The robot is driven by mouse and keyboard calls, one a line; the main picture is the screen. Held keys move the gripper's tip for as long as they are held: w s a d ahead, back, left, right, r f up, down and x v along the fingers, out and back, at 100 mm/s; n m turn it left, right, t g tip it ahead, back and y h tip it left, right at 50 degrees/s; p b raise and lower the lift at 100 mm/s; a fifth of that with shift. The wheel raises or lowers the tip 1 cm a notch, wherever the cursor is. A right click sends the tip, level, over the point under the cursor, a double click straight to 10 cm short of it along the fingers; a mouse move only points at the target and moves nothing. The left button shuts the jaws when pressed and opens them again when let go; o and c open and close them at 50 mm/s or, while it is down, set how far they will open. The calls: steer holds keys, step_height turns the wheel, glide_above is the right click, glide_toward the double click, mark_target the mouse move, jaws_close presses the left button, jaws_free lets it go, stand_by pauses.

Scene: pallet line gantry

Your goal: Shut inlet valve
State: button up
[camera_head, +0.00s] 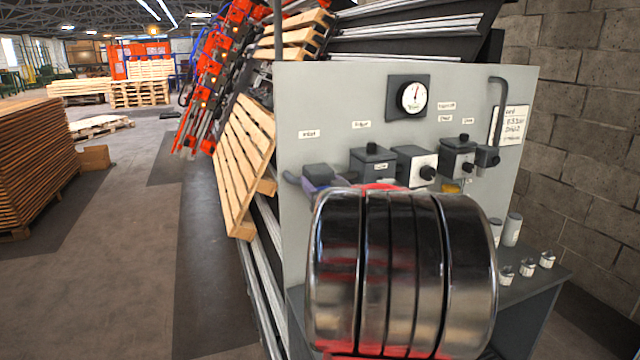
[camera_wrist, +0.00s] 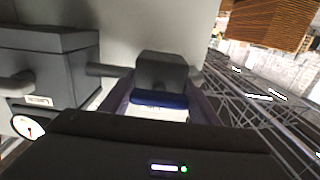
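The inlet valve is the grey box (camera_head: 318,170) at the left end of the row on the grey panel, below a label that seems to read "Inlet". In the wrist view the valve body (camera_wrist: 165,70) is dark grey, with a blue part (camera_wrist: 160,97) below it and a pipe at its left. My gripper (camera_wrist: 161,92) has purple-grey fingers spread apart, one on each side of the valve. Whether they touch it is not clear. In the head view my chrome arm hides most of the gripper and the lower part of the valve.
Several other grey valve boxes (camera_head: 372,160) stand to the right on the same panel (camera_head: 340,95), below a round gauge (camera_head: 413,97). The nearest box (camera_wrist: 45,65) is close to my gripper in the wrist view. Small canisters (camera_head: 512,230) stand on a ledge at right.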

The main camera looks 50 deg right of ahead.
steer(key=c, duration=0.6)
steer(key=shift+a, duration=0.2)
steer(key=shift+c, duration=0.2)
